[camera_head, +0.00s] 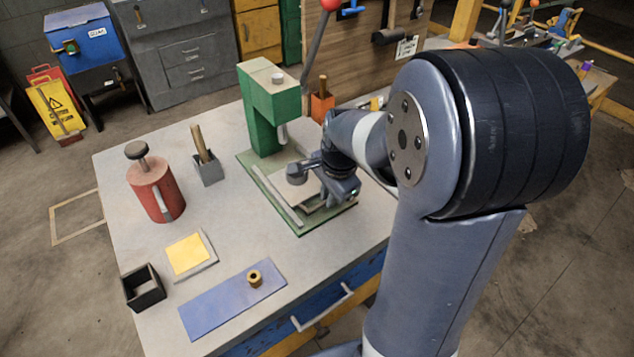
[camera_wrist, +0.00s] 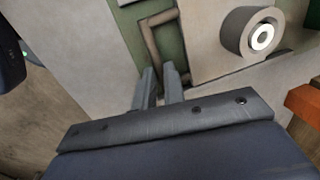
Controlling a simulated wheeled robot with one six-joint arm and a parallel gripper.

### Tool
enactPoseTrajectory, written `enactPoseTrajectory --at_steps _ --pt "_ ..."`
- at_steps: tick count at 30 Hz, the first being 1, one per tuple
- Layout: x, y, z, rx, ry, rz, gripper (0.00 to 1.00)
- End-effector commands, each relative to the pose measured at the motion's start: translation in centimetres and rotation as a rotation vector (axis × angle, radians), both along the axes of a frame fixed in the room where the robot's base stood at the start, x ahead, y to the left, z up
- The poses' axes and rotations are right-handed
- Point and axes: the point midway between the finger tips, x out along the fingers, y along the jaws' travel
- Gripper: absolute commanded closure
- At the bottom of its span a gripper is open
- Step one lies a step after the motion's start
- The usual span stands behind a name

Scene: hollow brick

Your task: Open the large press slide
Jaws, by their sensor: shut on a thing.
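The large press (camera_head: 262,113) is green and stands at the back of the grey bench, with a long lever tipped by a red ball. Its slide (camera_head: 283,184) is a pale plate low on the green base, under the ram. My gripper (camera_head: 325,203) reaches down over the front right of the slide, and my wrist hides part of it. In the wrist view, my gripper (camera_wrist: 165,75) is shut on the slide's brownish bracket-shaped handle (camera_wrist: 151,38). The fingers cover the gripped part of the handle. The slide plate (camera_wrist: 205,45) lies beside the handle.
A grey round part with a pale centre (camera_wrist: 258,34) shows beside the handle. On the bench are a red cylinder (camera_head: 158,192), a grey holder (camera_head: 208,172), a yellow pad (camera_head: 187,254), a black box (camera_head: 144,288) and a blue mat (camera_head: 222,308) with a brass bushing (camera_head: 255,279).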

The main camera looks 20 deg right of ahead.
Motion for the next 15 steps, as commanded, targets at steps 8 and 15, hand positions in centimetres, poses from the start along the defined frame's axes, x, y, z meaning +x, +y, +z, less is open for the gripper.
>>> enactPoseTrajectory --at_steps 8,15 --pt "-4.4 -1.5 0.1 -0.001 -0.002 -0.001 1.00" --pt "-4.9 -1.6 0.1 -0.001 -0.003 0.000 1.00"
